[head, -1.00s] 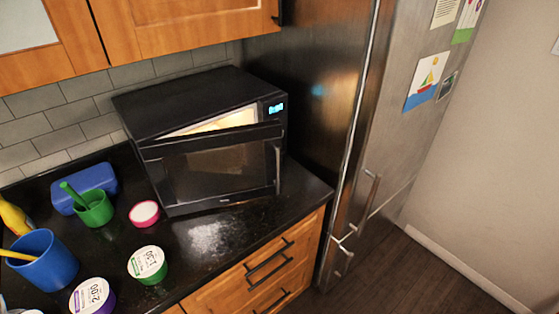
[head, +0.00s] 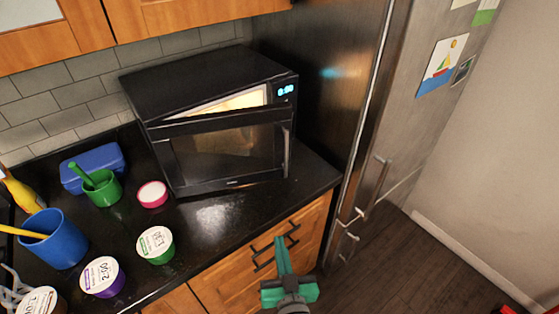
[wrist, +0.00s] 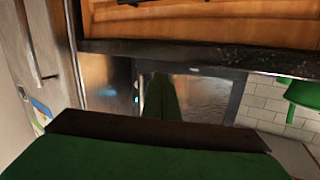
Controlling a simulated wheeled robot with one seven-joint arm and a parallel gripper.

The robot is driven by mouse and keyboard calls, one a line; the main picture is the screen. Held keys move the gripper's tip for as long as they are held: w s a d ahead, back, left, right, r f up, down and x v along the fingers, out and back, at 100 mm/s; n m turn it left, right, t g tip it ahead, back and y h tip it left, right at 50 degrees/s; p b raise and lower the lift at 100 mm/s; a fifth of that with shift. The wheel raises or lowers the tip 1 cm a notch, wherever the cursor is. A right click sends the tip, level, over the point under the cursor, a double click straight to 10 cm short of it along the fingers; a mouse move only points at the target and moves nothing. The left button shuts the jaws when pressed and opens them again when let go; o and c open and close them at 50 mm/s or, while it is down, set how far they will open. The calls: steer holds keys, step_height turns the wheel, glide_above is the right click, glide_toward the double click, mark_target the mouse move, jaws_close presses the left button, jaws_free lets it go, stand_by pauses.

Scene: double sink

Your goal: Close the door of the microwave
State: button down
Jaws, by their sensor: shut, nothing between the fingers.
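The black microwave (head: 205,85) stands on the dark counter against the tiled wall, its clock lit at the upper right. Its door (head: 225,155) is ajar, with a lit gap along the top showing the interior. The upright door handle (head: 286,150) is on the door's right side. My green gripper (head: 282,246) is shut and empty, in front of the drawers and below the microwave, apart from the door. In the tilted wrist view, the dark microwave front (wrist: 205,92) shows behind my green finger (wrist: 160,100).
A steel fridge (head: 345,100) stands right of the microwave. A pink-rimmed tub (head: 152,194), a green cup (head: 103,188), a blue cup (head: 60,240) and several lidded tubs crowd the counter's left. Counter before the door is bare; drawer handles (head: 275,245) protrude below.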

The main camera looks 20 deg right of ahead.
mark_target(276, 152)
steer(key=w+d+r+n+t+y, duration=0.1)
steer(key=w+d+r, duration=0.25)
steer(key=r, duration=0.25)
steer(key=w+d+r+n+y, duration=0.1)
steer(key=w+d+r, duration=0.1)
steer(key=w+r, duration=0.25)
steer(key=w, duration=0.8)
steer(key=w+r, duration=0.1)
steer(key=w, duration=0.4)
steer(key=shift+d, duration=0.25)
steer(key=shift+w, duration=0.1)
